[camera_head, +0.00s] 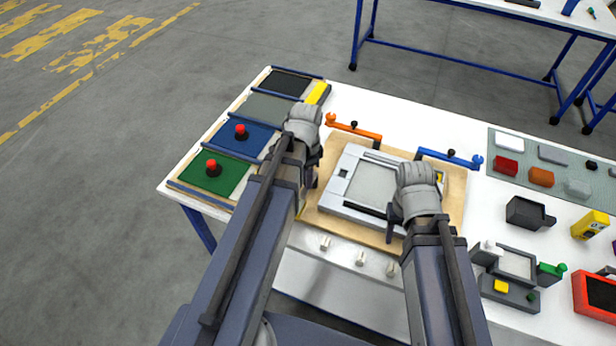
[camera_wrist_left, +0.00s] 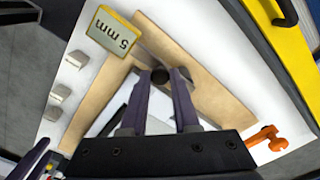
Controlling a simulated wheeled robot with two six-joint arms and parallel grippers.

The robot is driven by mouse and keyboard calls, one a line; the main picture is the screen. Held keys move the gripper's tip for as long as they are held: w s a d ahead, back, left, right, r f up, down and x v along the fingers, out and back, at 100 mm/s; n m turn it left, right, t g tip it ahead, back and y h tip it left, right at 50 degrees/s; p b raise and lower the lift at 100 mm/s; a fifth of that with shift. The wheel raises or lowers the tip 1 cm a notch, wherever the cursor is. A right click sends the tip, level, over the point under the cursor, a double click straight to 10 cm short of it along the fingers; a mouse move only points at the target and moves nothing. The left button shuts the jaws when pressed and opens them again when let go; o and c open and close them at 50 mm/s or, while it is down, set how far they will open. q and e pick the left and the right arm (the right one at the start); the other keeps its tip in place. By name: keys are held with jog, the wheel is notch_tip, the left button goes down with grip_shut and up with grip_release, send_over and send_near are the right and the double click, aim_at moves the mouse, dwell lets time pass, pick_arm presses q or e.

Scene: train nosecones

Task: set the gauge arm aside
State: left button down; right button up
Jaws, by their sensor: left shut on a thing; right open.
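My left gripper (camera_head: 309,184) is at the left edge of the wooden board. In the left wrist view its fingers (camera_wrist_left: 170,80) close on a small dark round knob (camera_wrist_left: 181,74). What the knob belongs to is mostly hidden, so I cannot tell if it is the gauge arm's. A yellow-rimmed "5 mm" plate (camera_wrist_left: 114,31) lies beside it. An orange arm (camera_head: 354,130) with a black knob lies behind the board, and a blue arm (camera_head: 448,158) lies to its right. My right gripper (camera_head: 393,222) is open over the right side of the grey-white frame (camera_head: 346,172).
The wooden board (camera_head: 454,190) carries the frame on the white table (camera_head: 400,118). Green (camera_head: 220,181) and blue (camera_head: 258,141) pads with red knobs lie left. A grey mat (camera_head: 520,176) with small blocks and a dark box (camera_head: 528,213) are right.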

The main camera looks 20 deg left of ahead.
dwell(0.4)
pick_arm(q)
jog(key=c, duration=0.7)
grip_release()
jog(key=shift+o, duration=0.2)
notch_tip(320, 180, up, 8)
jog(key=p, duration=0.8)
jog(key=shift+f, duration=0.1)
